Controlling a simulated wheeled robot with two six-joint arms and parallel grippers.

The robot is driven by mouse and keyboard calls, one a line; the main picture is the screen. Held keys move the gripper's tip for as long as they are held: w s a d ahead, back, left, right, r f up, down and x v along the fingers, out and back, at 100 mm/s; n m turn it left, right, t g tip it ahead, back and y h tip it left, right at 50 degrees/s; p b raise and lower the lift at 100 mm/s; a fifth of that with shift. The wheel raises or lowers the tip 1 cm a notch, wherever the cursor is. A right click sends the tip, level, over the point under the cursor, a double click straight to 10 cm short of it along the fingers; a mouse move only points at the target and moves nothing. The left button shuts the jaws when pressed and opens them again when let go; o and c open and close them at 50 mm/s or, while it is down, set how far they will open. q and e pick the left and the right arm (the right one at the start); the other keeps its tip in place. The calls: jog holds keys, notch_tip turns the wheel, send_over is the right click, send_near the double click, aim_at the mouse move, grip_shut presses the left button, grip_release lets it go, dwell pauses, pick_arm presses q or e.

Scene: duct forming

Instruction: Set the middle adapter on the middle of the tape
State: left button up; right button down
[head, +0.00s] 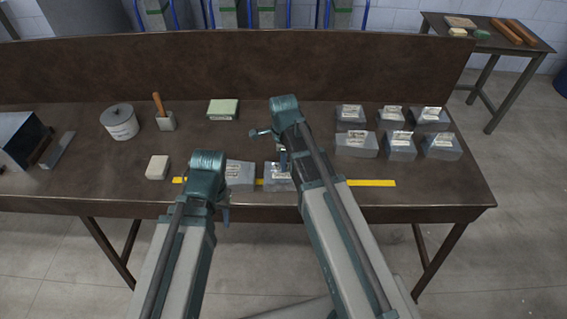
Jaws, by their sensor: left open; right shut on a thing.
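The yellow tape (370,183) runs left to right along the front of the brown table. A grey labelled adapter (240,176) sits on its left part. A second grey adapter, the middle one (276,182), is at the middle of the tape, just right of the first. My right gripper (283,160) is shut on its top; my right arm hides its right side, and I cannot tell whether it rests fully on the table. My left gripper (226,212) is open and empty, low in front of the left adapter, partly hidden by its own arm.
Several grey labelled adapters (400,147) stand in two rows at the back right. A green-topped block (223,109), a wooden-handled tool (163,115), a round tin (119,122) and a pale block (157,167) stand on the left. The right end of the tape is bare.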

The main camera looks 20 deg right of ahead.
jog(key=c, duration=0.9)
grip_release()
jog(key=shift+r, duration=0.1)
notch_tip(320, 180, up, 14)
jog(key=p, duration=1.3)
jog(key=shift+p, duration=0.4)
jog(key=shift+f, duration=0.2)
jog(key=shift+s+a+f+n+h+b, duration=0.2)
jog(key=shift+s+a+f+n+b, duration=0.25)
jog(key=shift+s+a+n, duration=2.7)
jog(key=shift+s+a+f+n+h+b, duration=0.35)
jog(key=shift+s+n, duration=1.25)
jog(key=shift+n, duration=3.6)
jog(key=shift+s+a+f+n+h+b, duration=0.1)
jog(key=shift+s+a+f+n+b, duration=0.45)
jog(key=shift+s+a+n, duration=2.6)
